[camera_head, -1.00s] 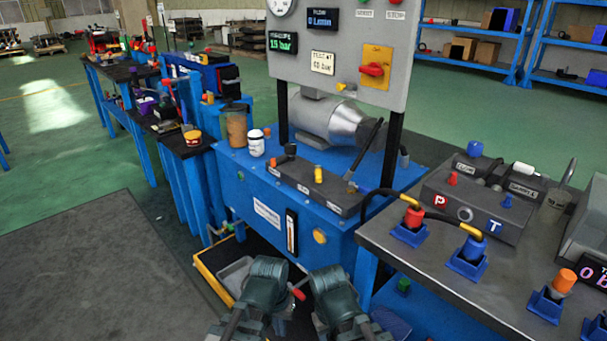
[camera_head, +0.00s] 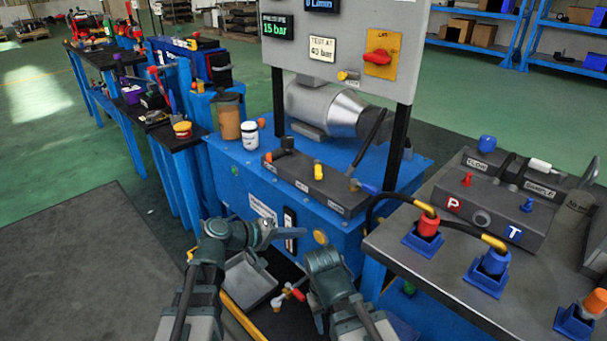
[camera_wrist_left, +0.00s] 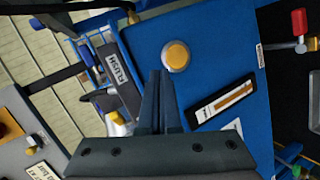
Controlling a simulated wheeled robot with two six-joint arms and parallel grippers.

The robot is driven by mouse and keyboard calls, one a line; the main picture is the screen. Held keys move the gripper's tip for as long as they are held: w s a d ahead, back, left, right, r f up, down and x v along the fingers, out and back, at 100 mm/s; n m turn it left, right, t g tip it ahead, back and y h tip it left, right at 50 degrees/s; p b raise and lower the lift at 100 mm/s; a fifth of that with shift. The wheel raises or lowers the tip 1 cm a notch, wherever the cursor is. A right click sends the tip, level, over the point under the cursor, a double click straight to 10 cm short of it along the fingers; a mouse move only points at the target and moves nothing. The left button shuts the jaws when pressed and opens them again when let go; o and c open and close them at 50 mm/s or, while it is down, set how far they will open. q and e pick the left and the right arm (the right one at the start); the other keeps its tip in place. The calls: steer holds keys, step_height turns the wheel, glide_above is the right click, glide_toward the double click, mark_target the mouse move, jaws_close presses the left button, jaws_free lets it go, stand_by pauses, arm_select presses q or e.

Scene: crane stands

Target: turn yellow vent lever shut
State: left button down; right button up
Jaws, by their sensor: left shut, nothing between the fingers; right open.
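A small yellow upright piece (camera_head: 318,171), which may be the vent lever, stands on the dark manifold block (camera_head: 329,192) on the blue tank; its label is too small to read. Another small yellow handle (camera_head: 347,75) is at the panel's lower edge. I cannot tell for certain which is the vent lever. My left gripper (camera_head: 303,231) is shut and empty, in front of the tank's face and below the block. In the left wrist view its closed fingers (camera_wrist_left: 159,75) point at the blue tank, near a round yellow cap (camera_wrist_left: 177,56). My right gripper (camera_head: 322,262) is lower and right, open, its fingertips unclear.
A white-lidded jar (camera_head: 250,135) and a brown container (camera_head: 229,116) stand left of the block. A black hose (camera_head: 425,205) links the bench at right. A red-handled valve (camera_head: 297,293) and a grey tray (camera_head: 250,282) lie low in front. Clear floor is at left.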

mark_target(318, 170)
arm_select(q)
steer(key=w+a+r+n+t+h, duration=0.1)
steer(key=w+a+r+n+t, duration=0.55)
steer(key=a+r, duration=0.25)
steer(key=shift+m+g, duration=0.25)
steer(key=shift+m, duration=0.3)
steer(key=x, duration=1)
steer(key=shift+w+f, duration=0.1)
steer(key=shift+d, duration=2.05)
steer(key=shift+s+d+n+t+y, duration=0.25)
steer(key=shift+n+t+y, duration=0.15)
